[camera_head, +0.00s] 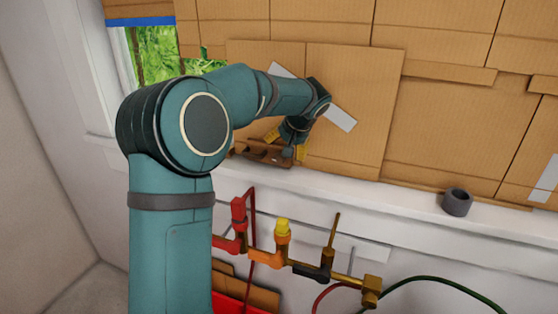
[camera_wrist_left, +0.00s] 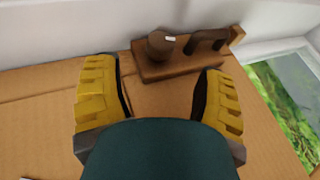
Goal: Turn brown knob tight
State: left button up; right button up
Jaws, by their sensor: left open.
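A brown block (camera_wrist_left: 180,66) on the white window ledge carries a round brown knob-like piece (camera_wrist_left: 162,45) and a dark curved handle-like part (camera_wrist_left: 207,40) beside it. The block (camera_head: 258,152) also shows in the head view, partly hidden by my left gripper (camera_head: 286,142). In the left wrist view, my left gripper (camera_wrist_left: 157,78) is open, with its yellow ribbed fingers wide apart. The round piece lies beyond the gap between the fingers, and nothing is held. My right gripper is not in view.
Cardboard panels (camera_head: 445,115) cover the window behind the ledge (camera_head: 385,196). A dark grey ring (camera_head: 457,203) stands on the ledge at right. Below runs a pipe assembly (camera_head: 310,270) with a red fitting, a yellow-topped orange valve (camera_head: 282,229) and a green hose (camera_head: 440,279).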

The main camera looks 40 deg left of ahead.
aim_at(279, 165)
pick_arm(q)
jog(key=x, duration=0.7)
jog(key=shift+f, duration=0.1)
